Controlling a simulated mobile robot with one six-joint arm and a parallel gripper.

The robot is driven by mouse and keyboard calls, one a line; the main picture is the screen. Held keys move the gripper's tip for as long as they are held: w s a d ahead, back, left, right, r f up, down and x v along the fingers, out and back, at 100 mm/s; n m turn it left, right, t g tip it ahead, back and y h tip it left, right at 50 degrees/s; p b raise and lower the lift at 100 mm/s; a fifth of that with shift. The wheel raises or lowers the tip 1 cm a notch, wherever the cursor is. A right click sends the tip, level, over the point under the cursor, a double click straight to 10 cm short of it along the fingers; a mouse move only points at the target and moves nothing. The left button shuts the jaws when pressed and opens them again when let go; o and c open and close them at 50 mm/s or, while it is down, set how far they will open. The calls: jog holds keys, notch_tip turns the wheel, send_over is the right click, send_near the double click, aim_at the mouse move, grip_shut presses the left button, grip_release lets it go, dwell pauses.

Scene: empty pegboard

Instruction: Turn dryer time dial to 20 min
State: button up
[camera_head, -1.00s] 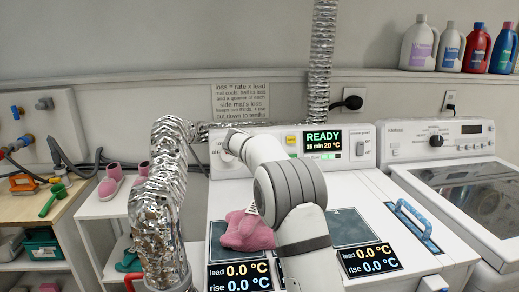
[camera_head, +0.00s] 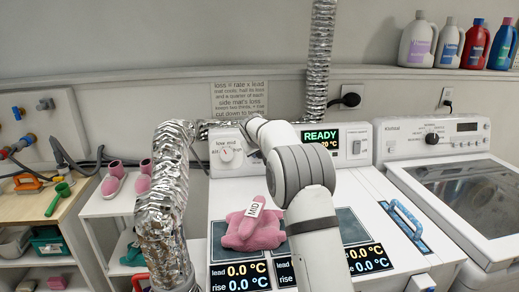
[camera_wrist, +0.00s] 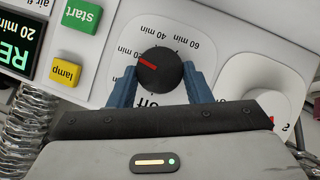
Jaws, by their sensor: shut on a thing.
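The black time dial (camera_wrist: 160,70) with a red mark shows upside down in the wrist view. Its red mark points left and slightly up in the picture, toward the 20 min label. My gripper (camera_wrist: 161,78) is shut on it, one blue finger on each side. The display (camera_wrist: 16,38) beside it reads 20 min in the wrist view. In the head view the display (camera_head: 321,137) shows READY and 20 °C, with the minutes hidden by my arm. My gripper and the time dial are hidden behind my arm there. The white dryer (camera_head: 360,200) stands in the middle.
A white knob (camera_wrist: 268,110) sits close to the time dial. Yellow lamp (camera_wrist: 66,72) and green start (camera_wrist: 82,15) buttons lie on the other side. A silver duct (camera_head: 165,205) stands at left, a second machine (camera_head: 445,150) at right.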

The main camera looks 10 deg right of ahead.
jog(key=shift+f, duration=0.2)
jog(key=o, duration=0.6)
jog(key=shift+s, duration=0.1)
jog(key=shift+c, duration=0.2)
jog(key=o, duration=0.4)
jog(key=shift+r, duration=0.1)
jog(key=shift+r, duration=0.1)
jog(key=b+v, duration=0.1)
jog(key=v, duration=0.6)
jog(key=shift+s+a+r, duration=0.1)
jog(key=shift+s+r, duration=0.05)
jog(key=shift+s, duration=0.1)
